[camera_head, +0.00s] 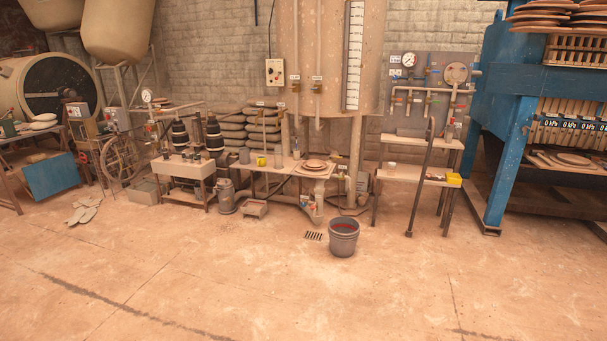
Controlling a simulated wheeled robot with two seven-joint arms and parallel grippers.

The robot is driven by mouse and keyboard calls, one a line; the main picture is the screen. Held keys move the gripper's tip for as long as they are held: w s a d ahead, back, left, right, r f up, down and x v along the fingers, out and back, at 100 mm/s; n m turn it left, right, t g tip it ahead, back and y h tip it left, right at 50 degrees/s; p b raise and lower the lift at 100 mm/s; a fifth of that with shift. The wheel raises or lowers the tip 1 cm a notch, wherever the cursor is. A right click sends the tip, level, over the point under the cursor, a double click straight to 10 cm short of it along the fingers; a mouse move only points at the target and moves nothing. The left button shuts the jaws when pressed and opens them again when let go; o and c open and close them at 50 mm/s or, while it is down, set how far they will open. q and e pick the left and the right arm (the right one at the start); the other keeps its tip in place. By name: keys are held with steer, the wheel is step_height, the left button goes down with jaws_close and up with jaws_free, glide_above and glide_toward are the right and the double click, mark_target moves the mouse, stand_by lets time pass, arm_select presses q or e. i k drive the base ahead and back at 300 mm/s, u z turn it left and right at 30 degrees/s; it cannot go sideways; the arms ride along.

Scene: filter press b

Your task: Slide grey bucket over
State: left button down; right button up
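The grey bucket (343,240) stands upright on the floor, right of the middle in the head view. Its rim is dark and something red shows inside; I cannot tell what it is. It stands just right of a small dark floor drain grate (313,236), apart from it. Neither of my grippers is in the view, and nothing touches the bucket.
Behind the bucket are a low table (291,168) with discs and a shelf stand (415,178) with a long dark bar leaning on it. A blue press frame (508,165) stands right. Gloves (84,210) lie on the left floor. The front floor (290,300) is clear.

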mark_target(343, 238)
steer(key=u, duration=0.05)
steer(key=i, duration=2.4)
steer(key=z, duration=0.6)
steer(key=i, duration=2.05)
steer(key=z, duration=0.5)
